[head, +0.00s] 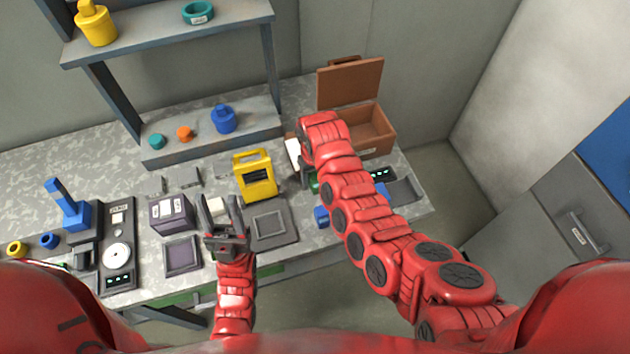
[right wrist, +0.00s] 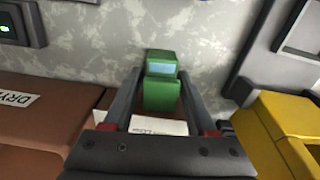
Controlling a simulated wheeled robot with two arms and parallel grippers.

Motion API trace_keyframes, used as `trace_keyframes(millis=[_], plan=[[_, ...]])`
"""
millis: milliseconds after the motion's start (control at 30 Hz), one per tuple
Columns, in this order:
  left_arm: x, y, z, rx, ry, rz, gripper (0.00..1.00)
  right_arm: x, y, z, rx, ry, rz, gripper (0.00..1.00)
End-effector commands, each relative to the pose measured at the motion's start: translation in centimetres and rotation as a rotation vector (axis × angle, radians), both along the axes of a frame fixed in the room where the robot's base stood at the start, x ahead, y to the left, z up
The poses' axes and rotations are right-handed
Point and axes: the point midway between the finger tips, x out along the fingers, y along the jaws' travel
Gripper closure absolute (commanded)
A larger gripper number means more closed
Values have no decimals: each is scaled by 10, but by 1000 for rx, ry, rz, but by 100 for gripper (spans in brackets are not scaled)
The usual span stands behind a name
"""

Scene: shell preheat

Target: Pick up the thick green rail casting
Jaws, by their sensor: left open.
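The green rail casting (right wrist: 162,92) is a blocky green piece with a pale label, seen in the right wrist view. It sits between the two fingers of my right gripper (right wrist: 160,78), near their tips. The fingers lie very close to its sides; whether they press on it I cannot tell. In the head view only a sliver of green (head: 313,183) shows beside my right arm, which hides the rest and most of the right gripper. My left gripper (head: 222,208) is open and empty above the bench front, left of the yellow device.
A yellow device (head: 256,180) stands beside the right gripper. An open brown box (head: 377,135) stands behind the right arm. A dark tray (head: 270,225), a purple-grey block (head: 172,213) and a blue-levered fixture (head: 70,210) occupy the bench. A shelf (head: 180,30) rises behind.

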Motion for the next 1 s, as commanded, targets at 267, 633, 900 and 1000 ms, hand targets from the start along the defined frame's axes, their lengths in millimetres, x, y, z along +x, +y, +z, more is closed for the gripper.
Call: trace_keyframes(millis=[267, 633, 900, 1000], plan=[[0, 0, 0, 0, 0, 0, 50, 0, 0, 0, 0, 0, 0, 95], [0, 0, 0, 0, 0, 0, 50, 0, 0, 0, 0, 0, 0, 100], [0, 0, -5, 0, 0, 0, 50, 1, 1, 8, 0, -3, 0, 100], [0, 0, -9, 0, 0, 0, 50, 2, 0, 18, 1, -5, 0, 100]])
